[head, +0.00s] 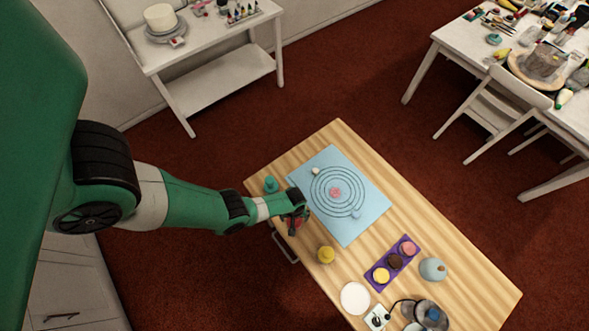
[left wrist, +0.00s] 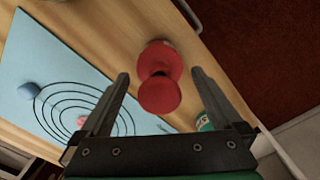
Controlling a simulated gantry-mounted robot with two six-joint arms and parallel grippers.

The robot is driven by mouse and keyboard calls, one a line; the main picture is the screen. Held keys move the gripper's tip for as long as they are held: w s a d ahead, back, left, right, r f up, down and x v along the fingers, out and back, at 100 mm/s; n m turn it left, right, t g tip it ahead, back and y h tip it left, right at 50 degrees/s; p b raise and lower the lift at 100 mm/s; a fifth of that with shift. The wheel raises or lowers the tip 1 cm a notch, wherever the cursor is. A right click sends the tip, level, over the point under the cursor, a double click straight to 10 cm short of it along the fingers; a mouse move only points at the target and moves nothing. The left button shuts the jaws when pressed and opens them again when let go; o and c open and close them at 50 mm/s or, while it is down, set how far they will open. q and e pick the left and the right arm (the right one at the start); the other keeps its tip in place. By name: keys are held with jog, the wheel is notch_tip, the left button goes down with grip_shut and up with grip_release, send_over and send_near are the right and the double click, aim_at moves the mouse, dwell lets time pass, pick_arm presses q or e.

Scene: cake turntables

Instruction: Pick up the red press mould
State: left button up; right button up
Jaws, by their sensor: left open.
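The red press mould (left wrist: 160,80) stands on the wooden table in the left wrist view, a round red piece with a knob-like top facing the camera. It lies between and just beyond the tips of my open left gripper (left wrist: 158,76), and I cannot tell how far below them. In the head view only a bit of the red mould (head: 292,227) shows under my left gripper (head: 296,213), at the table's left edge. My right gripper is in neither view.
A teal mould (head: 270,185) and a yellow mould (head: 326,255) stand on either side along the table edge. A blue mat (head: 335,232) with printed rings lies beside the red mould. A purple tray (head: 384,262), a blue-grey pot (head: 433,269) and a white disc (head: 355,298) stand nearer the front.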

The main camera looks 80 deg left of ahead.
pick_arm(q)
jog(key=shift+f, duration=0.75)
jog(key=shift+r, duration=0.15)
jog(key=c, duration=1.4)
jog(key=shift+r, duration=0.15)
